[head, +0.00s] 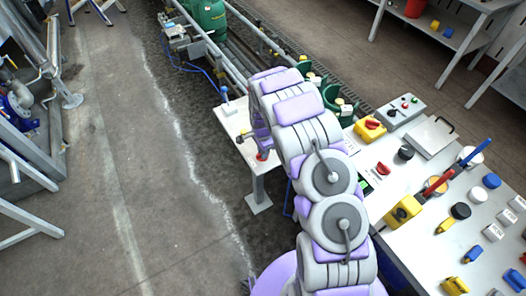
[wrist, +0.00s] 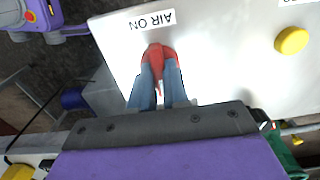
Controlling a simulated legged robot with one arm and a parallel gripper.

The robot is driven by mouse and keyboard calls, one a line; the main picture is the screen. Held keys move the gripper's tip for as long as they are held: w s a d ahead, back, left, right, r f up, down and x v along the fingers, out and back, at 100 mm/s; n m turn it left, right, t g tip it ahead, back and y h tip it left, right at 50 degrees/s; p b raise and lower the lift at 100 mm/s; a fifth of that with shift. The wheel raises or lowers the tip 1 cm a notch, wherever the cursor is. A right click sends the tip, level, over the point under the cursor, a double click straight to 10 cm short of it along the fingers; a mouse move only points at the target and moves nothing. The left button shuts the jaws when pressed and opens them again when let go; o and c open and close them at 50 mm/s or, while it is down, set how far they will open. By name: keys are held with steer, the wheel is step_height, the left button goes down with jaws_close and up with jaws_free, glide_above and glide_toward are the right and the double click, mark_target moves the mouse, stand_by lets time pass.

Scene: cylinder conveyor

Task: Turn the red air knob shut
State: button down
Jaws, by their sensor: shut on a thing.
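In the wrist view the red air knob (wrist: 158,52) sits on a white panel (wrist: 220,50), beside an upside-down "AIR ON" label (wrist: 152,20). My gripper (wrist: 160,74) has its two blue-grey fingers closed on either side of the knob, in contact with it. The fingers hide part of the knob's near side. In the head view my arm reaches to the small white stand (head: 234,121); the fingertips are hidden there.
A yellow round button (wrist: 292,40) is on the panel to the right of the knob. In the head view a bench (head: 405,240) with several knobs, buttons and blocks stands to the right of my arm. Open concrete floor (head: 130,170) lies to the left.

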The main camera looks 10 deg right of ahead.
steer(key=c, duration=1.1)
jaws_free()
steer(key=shift+a, duration=0.1)
steer(key=shift+r, duration=0.1)
step_height(320, 180, up, 17)
steer(key=shift+w+r+p, duration=0.1)
steer(key=shift+p, duration=1.1)
steer(key=s+d+r+n, duration=0.2)
steer(key=s+r+n, duration=0.4)
steer(key=s+r, duration=1.05)
steer(key=s+n, duration=0.3)
steer(key=s, duration=0.5)
steer(key=s+a+r+n+g, duration=0.1)
steer(key=s+n, duration=0.1)
steer(key=s, duration=0.7)
steer(key=s+a+r+n, duration=0.1)
steer(key=s+n, duration=0.2)
steer(key=s, duration=0.6)
steer(key=shift+s+a+r+n+g, duration=0.1)
steer(key=shift+r+n+g, duration=0.1)
steer(key=shift+n+g, duration=0.15)
